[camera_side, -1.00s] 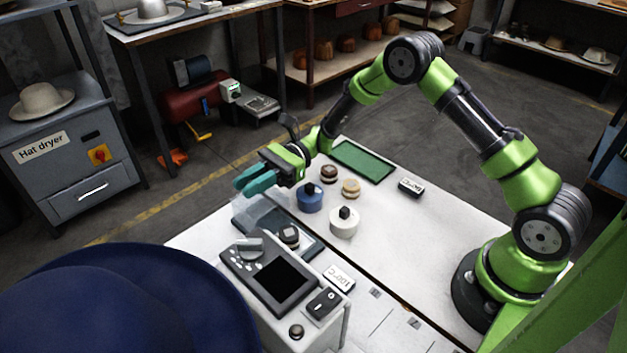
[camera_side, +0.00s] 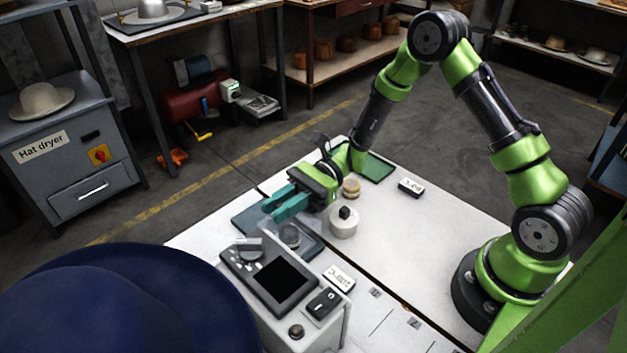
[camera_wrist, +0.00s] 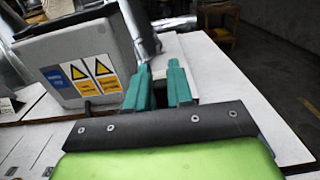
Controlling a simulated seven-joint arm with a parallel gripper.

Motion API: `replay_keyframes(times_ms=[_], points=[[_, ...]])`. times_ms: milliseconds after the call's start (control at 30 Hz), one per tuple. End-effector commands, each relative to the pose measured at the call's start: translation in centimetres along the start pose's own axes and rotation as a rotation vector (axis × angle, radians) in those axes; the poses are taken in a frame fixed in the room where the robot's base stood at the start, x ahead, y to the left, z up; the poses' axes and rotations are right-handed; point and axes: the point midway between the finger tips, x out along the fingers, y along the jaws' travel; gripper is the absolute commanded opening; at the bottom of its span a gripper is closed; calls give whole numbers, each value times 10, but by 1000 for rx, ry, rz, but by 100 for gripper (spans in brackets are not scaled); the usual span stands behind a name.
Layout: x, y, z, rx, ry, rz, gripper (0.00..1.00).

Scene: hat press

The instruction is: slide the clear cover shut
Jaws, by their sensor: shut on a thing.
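The clear cover (camera_side: 303,236) is a see-through sheet, faint in the side view, lying over the dark frame and round dark piece (camera_side: 290,235) behind the control panel. Its exact edges are hard to make out. My gripper (camera_side: 277,206) has teal fingers and is at the cover's far left edge, shut on part of it. In the wrist view my gripper's fingers (camera_wrist: 158,70) stand close together with a small pale piece between them. The dark plate (camera_side: 248,219) left of the cover is bare.
A control panel with a screen (camera_side: 283,280) stands in front. A white pot (camera_side: 344,222) and a tan piece (camera_side: 351,187) are right of my gripper. A green mat (camera_side: 378,168) lies behind. A grey box with warning labels (camera_wrist: 80,70) shows in the wrist view.

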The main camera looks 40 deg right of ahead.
Motion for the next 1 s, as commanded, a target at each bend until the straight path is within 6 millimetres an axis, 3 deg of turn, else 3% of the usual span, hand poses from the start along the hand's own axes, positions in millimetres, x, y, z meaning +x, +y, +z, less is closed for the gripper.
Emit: replay_keyframes(times_ms=[267,300,433,767,1000], points=[[-1,6,0,9,2,12,0],[-1,6,0,9,1,12,24],[-1,5,0,8,1,11,43],[-3,4,0,5,1,8,43],[-40,2,0,5,1,2,43]])
